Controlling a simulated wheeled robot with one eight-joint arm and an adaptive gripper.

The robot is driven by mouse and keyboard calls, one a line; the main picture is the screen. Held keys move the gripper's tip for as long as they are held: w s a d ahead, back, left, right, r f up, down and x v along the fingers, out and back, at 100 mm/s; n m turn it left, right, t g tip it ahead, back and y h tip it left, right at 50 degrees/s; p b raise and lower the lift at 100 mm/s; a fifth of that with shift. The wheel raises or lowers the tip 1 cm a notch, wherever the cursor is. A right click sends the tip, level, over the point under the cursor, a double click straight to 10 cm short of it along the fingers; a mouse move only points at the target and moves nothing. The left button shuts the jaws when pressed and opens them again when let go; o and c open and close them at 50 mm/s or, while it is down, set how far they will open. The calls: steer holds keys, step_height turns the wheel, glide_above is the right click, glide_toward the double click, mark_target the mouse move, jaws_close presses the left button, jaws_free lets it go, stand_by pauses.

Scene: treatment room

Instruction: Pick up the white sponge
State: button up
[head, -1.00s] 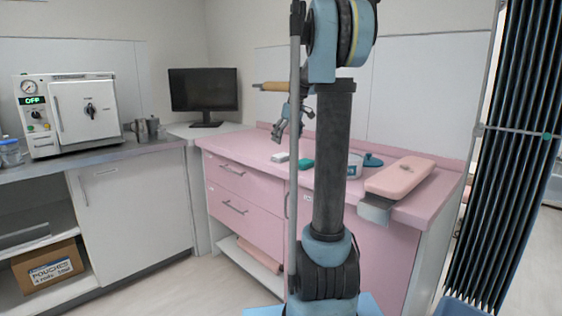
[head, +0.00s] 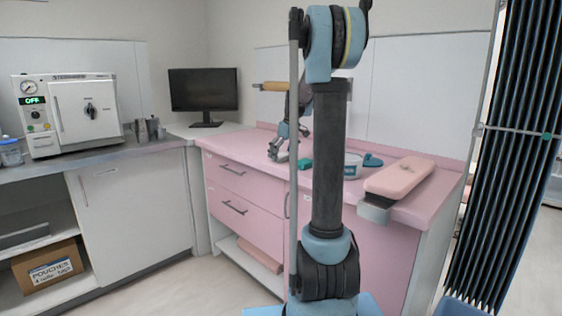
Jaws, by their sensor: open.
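The white sponge (head: 281,158) lies on the pink counter (head: 228,146); only a small pale patch of it shows, as my gripper covers most of it. My gripper (head: 278,157) is open and pointed down at the sponge, with its fingers low over it. I cannot tell whether the fingers touch the sponge or stand around it.
A teal block (head: 305,165) lies close to the right of my gripper. A white-and-blue tub (head: 352,166), a teal lidded item (head: 373,160) and a pink padded rest (head: 400,177) are further right. The counter's left part is clear; a monitor (head: 204,90) stands behind it.

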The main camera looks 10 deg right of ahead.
mark_target(283, 155)
steer(key=c, duration=1.2)
steer(key=shift+o, duration=0.2)
step_height(283, 155, up, 10)
